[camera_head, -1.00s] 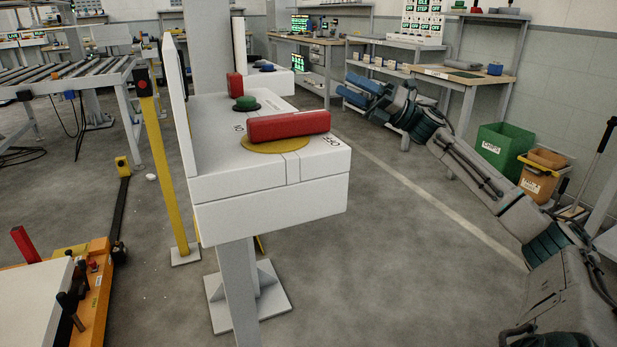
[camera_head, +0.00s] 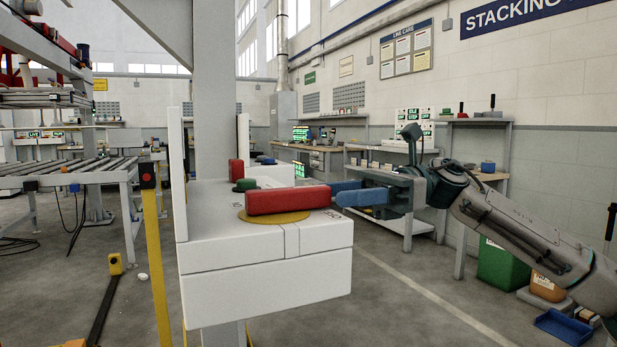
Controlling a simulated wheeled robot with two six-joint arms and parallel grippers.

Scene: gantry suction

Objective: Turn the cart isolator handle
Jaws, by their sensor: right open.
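The isolator handle is a red bar (camera_head: 288,200) on a yellow disc (camera_head: 252,217), on top of a white box (camera_head: 260,280) on a post. It lies roughly crosswise in the picture, its right end toward my gripper. My right gripper (camera_head: 340,192) is open, its blue fingers pointing left at the handle's right end. The fingertips are very close to that end; I cannot tell whether they touch it. Part of the far finger is hidden behind the near parts. My left gripper is not in view.
A green button (camera_head: 245,185) and a second red block (camera_head: 236,172) sit behind the handle. A white upright panel (camera_head: 178,175) borders the box on the left. A yellow post (camera_head: 156,255) stands left of it. Open floor lies right of the box.

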